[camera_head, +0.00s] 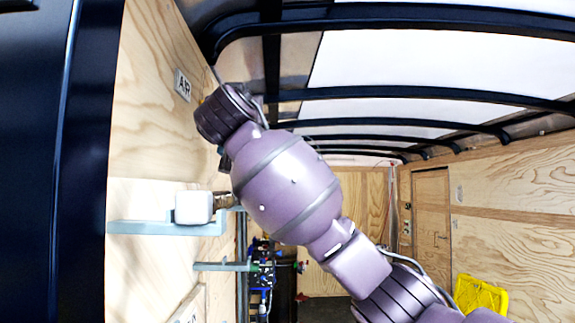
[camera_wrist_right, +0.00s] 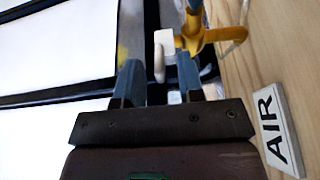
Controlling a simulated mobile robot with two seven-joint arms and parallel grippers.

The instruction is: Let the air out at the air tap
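The air tap (camera_wrist_right: 205,36) is a yellow fitting at the top of the right wrist view, by the plywood wall. A white lever (camera_wrist_right: 159,58) stands at its left. My right gripper (camera_wrist_right: 159,75) is open, with its two blue-grey fingers apart. The lever appears in the gap between them; I cannot tell whether either finger touches it. The white AIR sign (camera_wrist_right: 278,130) is on the wall to the right. My left gripper is not in view.
A grey-blue bracket (camera_head: 150,228) carrying a white block (camera_head: 193,207) juts from the left wall below my right wrist. A second bar (camera_head: 222,266) lies lower. Dark roof ribs (camera_head: 440,95) arch overhead. A yellow object (camera_head: 480,296) is at lower right.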

